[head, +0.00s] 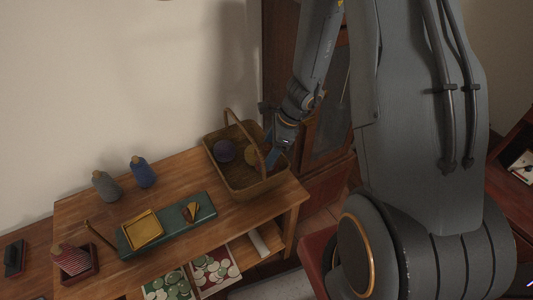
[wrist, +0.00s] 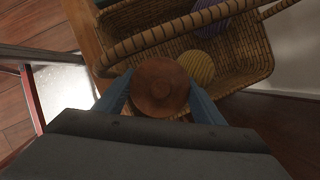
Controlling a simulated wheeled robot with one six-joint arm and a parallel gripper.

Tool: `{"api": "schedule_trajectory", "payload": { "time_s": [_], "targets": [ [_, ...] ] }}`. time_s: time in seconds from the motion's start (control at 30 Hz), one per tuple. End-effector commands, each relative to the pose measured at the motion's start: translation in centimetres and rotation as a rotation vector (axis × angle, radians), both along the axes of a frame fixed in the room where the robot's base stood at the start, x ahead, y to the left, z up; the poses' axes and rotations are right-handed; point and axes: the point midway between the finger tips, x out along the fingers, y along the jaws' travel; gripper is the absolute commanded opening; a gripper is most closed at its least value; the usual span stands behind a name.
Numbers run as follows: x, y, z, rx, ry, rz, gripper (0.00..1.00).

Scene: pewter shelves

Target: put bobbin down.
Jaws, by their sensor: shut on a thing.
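My gripper (wrist: 160,100) has its blue fingers closed on either side of a bobbin (wrist: 160,86), seen end-on as a round brown wooden disc. In the head view my gripper (head: 274,153) is at the right side of the wicker basket (head: 212,160), by its handle; the held bobbin cannot be made out there. In the wrist view the bobbin overlaps the near part of the basket (wrist: 262,62); its height above the rim is unclear. A grey bobbin (head: 105,186) and a blue bobbin (head: 144,173) stand upright on the wooden table.
On the table (head: 185,165) are a green board (head: 203,208) with a yellow tray (head: 142,230) and a red-striped bobbin (head: 72,259) in a dark tray.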

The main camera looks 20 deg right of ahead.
Motion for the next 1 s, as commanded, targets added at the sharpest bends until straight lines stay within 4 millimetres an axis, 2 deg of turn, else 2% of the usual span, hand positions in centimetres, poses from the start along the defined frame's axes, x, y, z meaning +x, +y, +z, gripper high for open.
{"api": "schedule_trajectory", "payload": {
  "time_s": [0.4, 0.43, 0.47, 0.83, 1.0],
  "targets": [
    [0.0, 0.0, -0.5, 0.0, 0.0, 0.0, 0.4],
    [0.0, 0.0, -0.5, 0.0, 0.0, 0.0, 0.66],
    [0.0, 0.0, -0.4, 0.0, 0.0, 0.0, 0.71],
    [0.0, 0.0, -0.2, 0.0, 0.0, 0.001, 0.71],
    [0.0, -0.5, 1.3, -0.002, -0.005, -0.001, 0.71]
  ]
}}
